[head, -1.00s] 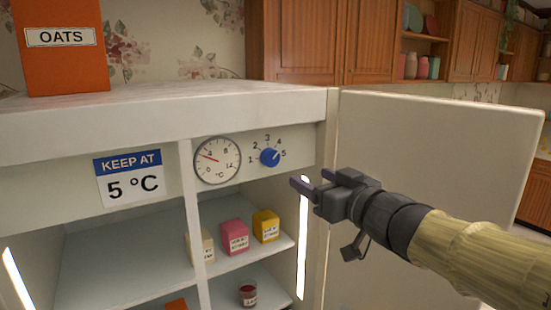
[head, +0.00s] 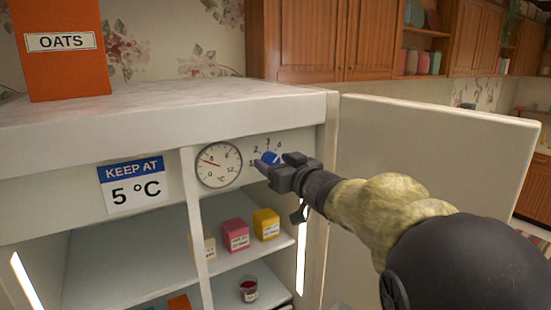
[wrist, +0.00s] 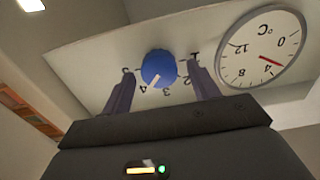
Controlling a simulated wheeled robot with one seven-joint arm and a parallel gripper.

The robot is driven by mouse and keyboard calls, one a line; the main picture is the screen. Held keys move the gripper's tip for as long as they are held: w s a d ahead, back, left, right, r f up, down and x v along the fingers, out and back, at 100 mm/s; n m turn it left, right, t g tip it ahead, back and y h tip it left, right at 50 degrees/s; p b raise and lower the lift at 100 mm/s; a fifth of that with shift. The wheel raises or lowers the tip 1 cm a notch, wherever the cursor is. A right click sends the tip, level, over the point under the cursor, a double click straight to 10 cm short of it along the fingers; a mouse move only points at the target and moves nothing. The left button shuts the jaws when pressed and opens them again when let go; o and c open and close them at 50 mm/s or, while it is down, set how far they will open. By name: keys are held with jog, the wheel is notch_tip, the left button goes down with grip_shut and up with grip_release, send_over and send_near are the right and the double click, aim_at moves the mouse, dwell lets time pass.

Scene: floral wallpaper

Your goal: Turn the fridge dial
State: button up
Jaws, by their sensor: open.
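The blue dial (head: 271,157) is on the fridge's top panel, with numbers 1 to 5 around it. In the wrist view the dial (wrist: 158,66) appears upside down, and its white mark points about at 4. My gripper (head: 263,165) is at the dial in the head view, partly covering it and the 5. In the wrist view my gripper (wrist: 163,85) is open, one finger on each side of the dial. Gaps show between fingers and dial. The round °C gauge (head: 219,162) has its red needle near 4. A sign (head: 134,186) reads "KEEP AT 5 °C".
The fridge door (head: 430,180) stands open at the right, beside my arm. Small cartons, pink (head: 236,234) and yellow (head: 266,223), and a jar (head: 249,289) stand on the shelves below. An orange OATS box (head: 62,75) stands on the fridge top (head: 180,108).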

jog(key=shift+w+a, duration=0.15)
jog(key=shift+w, duration=0.05)
jog(key=c, duration=1)
jog(key=shift+o, duration=0.2)
jog(key=shift+n+b, duration=0.3)
jog(key=n+b, duration=0.2)
jog(key=n, duration=0.1)
jog(key=shift+f, duration=0.15)
jog(key=shift+s+a+n+b, duration=0.1)
jog(key=shift+n+b, duration=1.4)
jog(key=shift+n, duration=1.2)
